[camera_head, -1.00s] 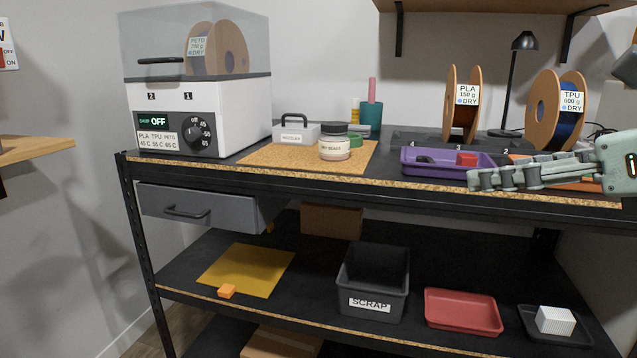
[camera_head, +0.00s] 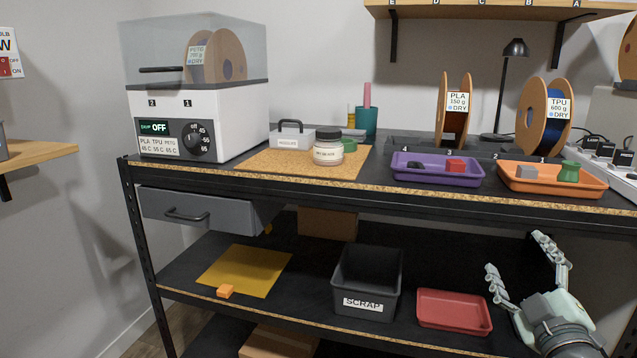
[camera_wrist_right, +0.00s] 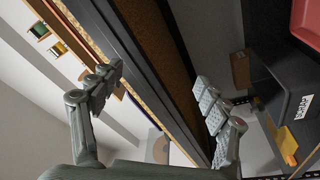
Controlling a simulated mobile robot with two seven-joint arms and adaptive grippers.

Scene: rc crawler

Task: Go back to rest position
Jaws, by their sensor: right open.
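My right gripper (camera_head: 517,258) is at the lower right of the head view, in front of the shelving, below the top shelf's edge. Its two fingers are spread wide with nothing between them. In the right wrist view the same open fingers (camera_wrist_right: 160,105) show, with the shelf edge and wall beyond them. My left gripper does not show in the head view.
The bench top (camera_head: 300,187) holds a purple tray (camera_head: 440,177), an orange tray (camera_head: 535,185), a jar (camera_head: 328,152) and a dryer box (camera_head: 200,115). Below are a scrap bin (camera_head: 366,285), a red tray (camera_head: 453,312) and a yellow mat (camera_head: 243,270).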

